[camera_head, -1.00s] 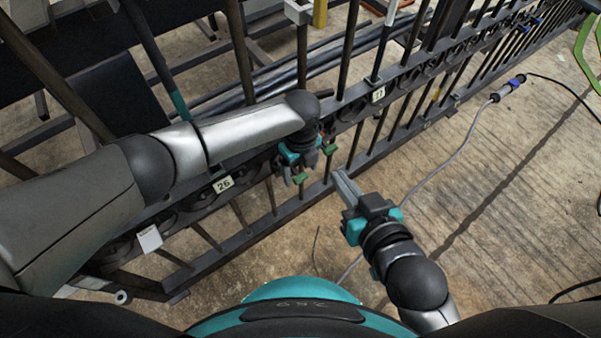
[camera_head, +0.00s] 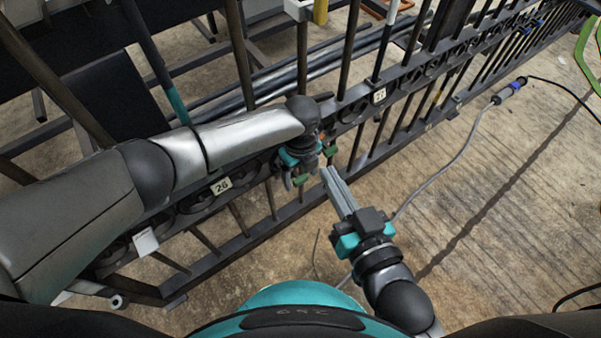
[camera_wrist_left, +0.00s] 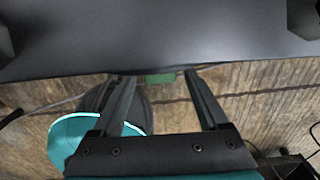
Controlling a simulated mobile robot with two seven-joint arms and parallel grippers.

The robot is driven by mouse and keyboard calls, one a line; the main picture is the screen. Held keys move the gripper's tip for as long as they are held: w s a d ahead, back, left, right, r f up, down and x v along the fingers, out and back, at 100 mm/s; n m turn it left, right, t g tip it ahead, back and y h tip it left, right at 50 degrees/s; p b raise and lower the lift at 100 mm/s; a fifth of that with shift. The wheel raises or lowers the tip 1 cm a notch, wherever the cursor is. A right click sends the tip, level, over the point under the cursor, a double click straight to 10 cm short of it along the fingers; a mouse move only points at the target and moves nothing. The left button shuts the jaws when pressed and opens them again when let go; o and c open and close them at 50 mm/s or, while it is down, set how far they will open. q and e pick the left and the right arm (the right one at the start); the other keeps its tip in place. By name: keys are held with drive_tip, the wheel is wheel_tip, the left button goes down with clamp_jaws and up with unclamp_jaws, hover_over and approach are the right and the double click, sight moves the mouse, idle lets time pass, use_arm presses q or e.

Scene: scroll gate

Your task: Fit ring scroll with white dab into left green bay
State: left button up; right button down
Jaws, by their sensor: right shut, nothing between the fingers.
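A dark metal gate with a rail of ring scrolls runs diagonally across the head view; one ring scroll (camera_head: 350,112) shows right of my left wrist. I cannot make out a white dab on any ring. Two small green pieces show by my left gripper, a lower one (camera_head: 301,181) and an upper one (camera_head: 330,151). My left gripper (camera_head: 293,180) is at the rail, partly hidden by its own wrist. In the left wrist view its fingers (camera_wrist_left: 162,82) are apart, with a green piece (camera_wrist_left: 160,78) beyond them. My right gripper (camera_head: 328,174) is shut and empty, its tips just right of the lower green piece.
Number plates 26 (camera_head: 221,186) and another (camera_head: 379,96) are on the rail. A grey cable (camera_head: 455,160) with a connector lies on the concrete floor. The floor at right is mostly clear.

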use_arm(q)
clamp_jaws()
idle(0.4)
idle(0.8)
